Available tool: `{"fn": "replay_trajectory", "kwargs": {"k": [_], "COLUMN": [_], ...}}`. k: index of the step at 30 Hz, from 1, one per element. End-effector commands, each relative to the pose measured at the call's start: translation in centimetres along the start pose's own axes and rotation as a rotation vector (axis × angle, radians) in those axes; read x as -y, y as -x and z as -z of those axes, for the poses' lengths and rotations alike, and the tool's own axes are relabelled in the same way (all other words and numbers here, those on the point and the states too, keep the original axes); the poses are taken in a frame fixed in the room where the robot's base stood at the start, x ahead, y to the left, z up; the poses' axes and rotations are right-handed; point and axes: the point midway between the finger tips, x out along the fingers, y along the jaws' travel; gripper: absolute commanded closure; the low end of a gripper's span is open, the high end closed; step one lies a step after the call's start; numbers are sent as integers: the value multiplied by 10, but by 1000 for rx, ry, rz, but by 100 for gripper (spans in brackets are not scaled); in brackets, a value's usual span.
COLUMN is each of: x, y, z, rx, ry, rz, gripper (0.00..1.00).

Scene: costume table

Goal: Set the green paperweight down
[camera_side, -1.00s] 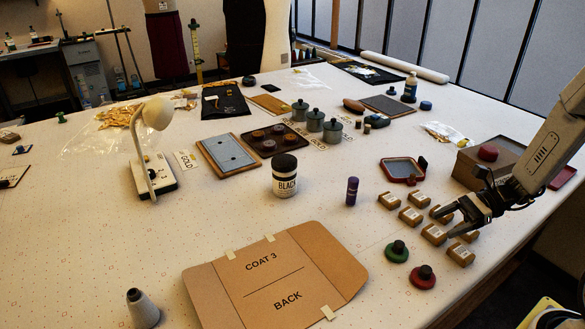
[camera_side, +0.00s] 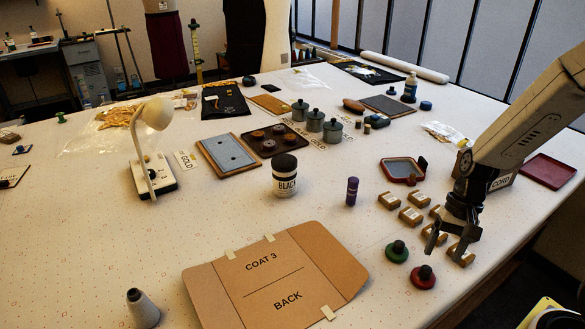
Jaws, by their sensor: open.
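The green paperweight (camera_side: 397,251), a round disc with a dark knob, stands upright on the pale table (camera_side: 220,240), right of the coat pattern card. My gripper (camera_side: 442,250) is open and points down, just right of the green paperweight and apart from it. Nothing shows between its fingers. A red paperweight (camera_side: 423,277) of the same shape stands just in front of the green one, below the gripper's left finger in the picture.
Several small tan blocks (camera_side: 411,217) stand around and behind my gripper, partly hidden by it. The brown card pattern (camera_side: 275,275) lies to the left. A purple tube (camera_side: 352,191) and a black-lidded jar (camera_side: 285,176) stand behind.

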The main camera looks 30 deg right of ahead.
Motion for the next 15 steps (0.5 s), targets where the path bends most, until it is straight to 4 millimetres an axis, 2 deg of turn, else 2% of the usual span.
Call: {"fn": "replay_trajectory", "kwargs": {"k": [3, 9, 15], "x": [12, 35, 48], "y": [6, 18, 23], "z": [-6, -12, -17], "rx": [-159, -361, -445], "ry": [273, 634, 788], "rz": [-84, -155, -172], "gripper": [28, 28, 28]}}
